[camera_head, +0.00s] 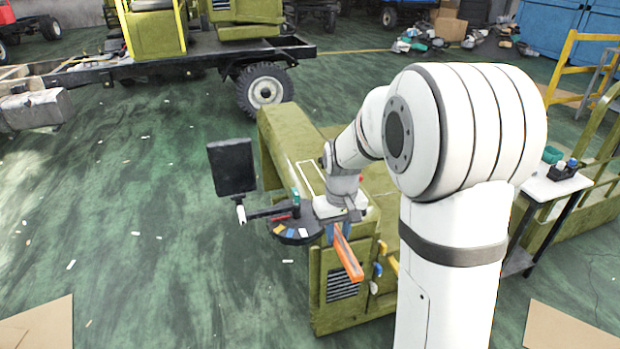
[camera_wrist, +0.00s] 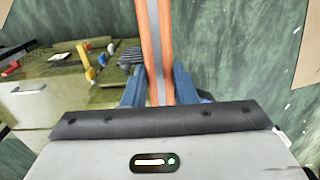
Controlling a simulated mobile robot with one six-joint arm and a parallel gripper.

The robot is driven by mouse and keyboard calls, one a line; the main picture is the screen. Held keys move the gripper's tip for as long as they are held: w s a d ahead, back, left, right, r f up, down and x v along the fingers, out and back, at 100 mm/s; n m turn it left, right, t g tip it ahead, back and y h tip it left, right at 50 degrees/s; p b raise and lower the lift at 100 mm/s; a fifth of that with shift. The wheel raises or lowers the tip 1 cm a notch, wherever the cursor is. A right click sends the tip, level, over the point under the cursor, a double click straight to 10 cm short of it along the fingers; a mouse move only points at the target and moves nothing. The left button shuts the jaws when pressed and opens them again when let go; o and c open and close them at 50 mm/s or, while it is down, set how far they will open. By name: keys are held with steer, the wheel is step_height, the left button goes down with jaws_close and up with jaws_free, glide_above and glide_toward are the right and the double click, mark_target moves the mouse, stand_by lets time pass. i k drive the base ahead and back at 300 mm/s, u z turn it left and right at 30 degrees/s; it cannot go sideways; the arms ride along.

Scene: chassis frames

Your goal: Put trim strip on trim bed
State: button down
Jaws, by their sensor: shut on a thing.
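The trim strip (camera_head: 347,254) is a long orange bar; in the wrist view the strip (camera_wrist: 154,45) shows a grey band along its middle. My gripper (camera_head: 335,232) has blue fingers shut on the strip, one on each side in the wrist view (camera_wrist: 158,88). The strip juts out and slants down in front of the green machine's near side, apart from the floor. A white outlined rectangle (camera_head: 306,177) lies on the machine's green top, partly hidden by my arm. I cannot tell for sure whether it is the trim bed.
A dark round tray (camera_head: 297,236) with small coloured items and a black monitor (camera_head: 232,167) stand left of the machine. Coloured knobs (camera_head: 377,270) stick out of its near side. A small white-topped table (camera_head: 555,186) stands at right. Open green floor lies at left.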

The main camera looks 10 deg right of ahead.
mark_target(316, 182)
steer(key=i, duration=1.25)
steer(key=z, duration=0.05)
